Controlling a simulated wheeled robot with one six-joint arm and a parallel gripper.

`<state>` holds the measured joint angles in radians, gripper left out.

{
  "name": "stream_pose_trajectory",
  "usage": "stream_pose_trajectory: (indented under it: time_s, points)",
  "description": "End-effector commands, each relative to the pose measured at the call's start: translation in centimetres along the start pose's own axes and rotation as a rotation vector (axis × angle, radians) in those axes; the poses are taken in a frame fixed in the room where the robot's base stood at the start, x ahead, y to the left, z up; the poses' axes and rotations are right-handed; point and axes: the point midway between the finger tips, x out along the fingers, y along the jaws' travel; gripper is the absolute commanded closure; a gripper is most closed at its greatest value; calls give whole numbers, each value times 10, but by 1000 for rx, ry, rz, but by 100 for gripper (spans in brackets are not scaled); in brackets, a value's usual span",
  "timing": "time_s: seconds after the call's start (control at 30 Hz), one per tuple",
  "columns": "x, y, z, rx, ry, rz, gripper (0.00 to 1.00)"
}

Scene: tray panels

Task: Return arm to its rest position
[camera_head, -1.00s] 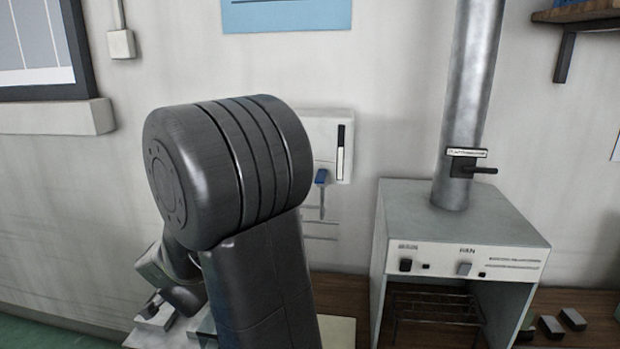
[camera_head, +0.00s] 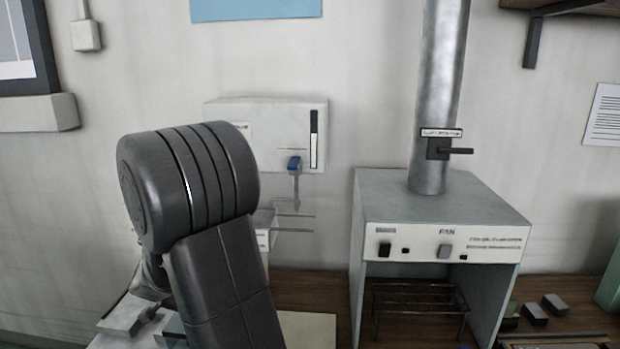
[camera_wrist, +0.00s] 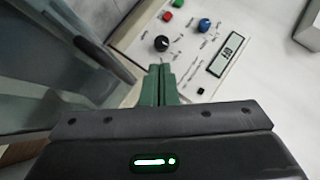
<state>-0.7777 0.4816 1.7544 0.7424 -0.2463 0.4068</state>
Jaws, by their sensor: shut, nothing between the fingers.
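My gripper (camera_wrist: 159,84) shows in the wrist view, with its two green fingers together and nothing between them. It points toward a pale control panel (camera_wrist: 188,66) with a black knob, a blue knob, a red button, a green button and a small display. I cannot tell whether the fingertips touch the panel. In the head view my dark arm (camera_head: 190,185) stands folded in the left half of the picture, and it hides the gripper there.
A grey fume box (camera_head: 440,205) with switches, an open front with a rack, and a metal duct (camera_head: 440,95) stands right of my arm. A wall box (camera_head: 265,115) with a blue-tipped lever is behind the arm. Small dark blocks (camera_head: 555,304) lie at the right.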

Motion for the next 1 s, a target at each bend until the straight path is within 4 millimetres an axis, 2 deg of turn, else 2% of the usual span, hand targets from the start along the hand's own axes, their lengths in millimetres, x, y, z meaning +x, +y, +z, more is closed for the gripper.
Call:
stream_pose_trajectory:
  time_s: [0.03,0.2,0.6,0.77,1.0]
  points:
    - [3,5,7,-1,-1,0,100]
    - [4,9,16,-1,-1,-1,100]
    - [4,9,17,0,0,0,100]
    - [0,2,6,0,2,-1,100]
    - [-13,-20,-22,1,3,-1,100]
